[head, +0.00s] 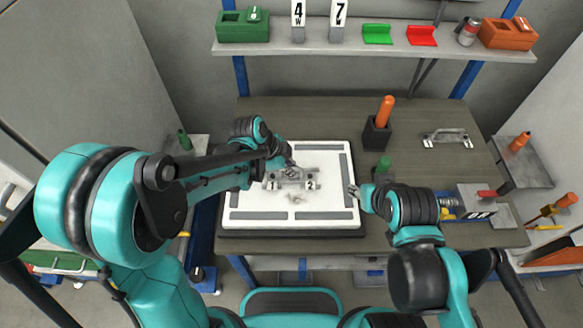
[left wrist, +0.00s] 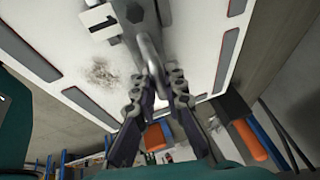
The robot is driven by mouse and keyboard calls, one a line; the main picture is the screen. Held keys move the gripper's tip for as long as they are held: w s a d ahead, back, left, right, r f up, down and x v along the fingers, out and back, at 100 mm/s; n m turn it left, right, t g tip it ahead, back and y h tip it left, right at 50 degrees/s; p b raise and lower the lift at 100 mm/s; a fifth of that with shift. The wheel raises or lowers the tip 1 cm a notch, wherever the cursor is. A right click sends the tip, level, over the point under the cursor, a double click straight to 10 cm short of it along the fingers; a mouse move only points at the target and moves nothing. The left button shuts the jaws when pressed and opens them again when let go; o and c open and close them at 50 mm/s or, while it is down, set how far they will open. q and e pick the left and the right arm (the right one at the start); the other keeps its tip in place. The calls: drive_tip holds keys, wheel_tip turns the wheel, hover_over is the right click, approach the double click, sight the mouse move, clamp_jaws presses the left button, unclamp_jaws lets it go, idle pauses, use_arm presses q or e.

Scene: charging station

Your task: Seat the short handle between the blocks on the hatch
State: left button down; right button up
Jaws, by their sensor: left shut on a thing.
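The white hatch (head: 290,215) lies on the table with grey strips along its edges. Blocks with number tags 1 (head: 273,185) and 2 (head: 311,185) stand at its middle; tag 1 also shows in the left wrist view (left wrist: 101,22). My left gripper (head: 290,168) is shut on the short grey metal handle (left wrist: 150,55), at the blocks. The gripper's fingers pinch the bar in the left wrist view (left wrist: 158,90). I cannot tell whether the handle touches the hatch or sits fully between the blocks. My right gripper (head: 354,190) is by the hatch's right edge, its opening unclear.
Another metal handle (head: 446,138) lies at the table's back right. An orange-handled tool stands in a dark holder (head: 376,133) behind the hatch. A green-topped object (head: 384,165) is near my right arm. A shelf (head: 370,48) with boxes and tags spans the back.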

use_arm(q)
drive_tip(key=shift+f, duration=0.3)
drive_tip(key=c, duration=1.5)
unclamp_jaws()
drive_tip(key=v, duration=1.2)
drive_tip(key=shift+r, duration=0.1)
drive_tip(key=s+a+n+t+y, duration=0.4)
drive_tip(key=s+a+n, duration=0.7)
drive_tip(key=n, duration=0.7)
drive_tip(key=shift+s+a+r+t+y, duration=0.3)
drive_tip(key=shift+a+r+t, duration=0.2)
drive_tip(key=shift+a, duration=0.65)
